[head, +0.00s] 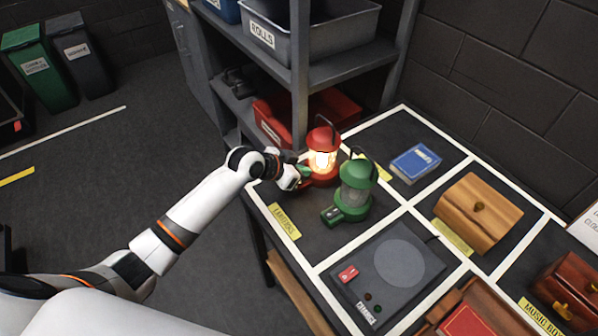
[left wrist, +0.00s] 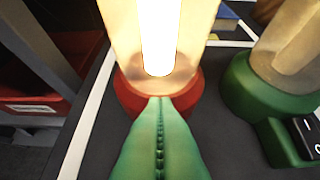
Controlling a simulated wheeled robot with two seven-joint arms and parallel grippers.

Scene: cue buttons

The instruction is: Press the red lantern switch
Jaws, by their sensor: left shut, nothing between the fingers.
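The red lantern (head: 321,150) stands upright on the dark table at its far left corner, and its lamp is glowing. In the left wrist view the lit lantern (left wrist: 160,50) fills the top middle, above its red base. My left gripper (head: 306,178) is shut and empty, with its green fingers at the front of the red base. In the left wrist view the fingertips (left wrist: 161,100) overlap the base; I cannot tell whether they touch it. The red lantern's switch is hidden behind the fingers. My right gripper is not in view.
An unlit green lantern (head: 355,190) stands close on the right, with its switch (head: 332,213) facing front. A blue box (head: 415,162), a wooden box (head: 478,213) and a grey device (head: 385,272) sit on the table. A shelf post (head: 299,80) rises behind the red lantern.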

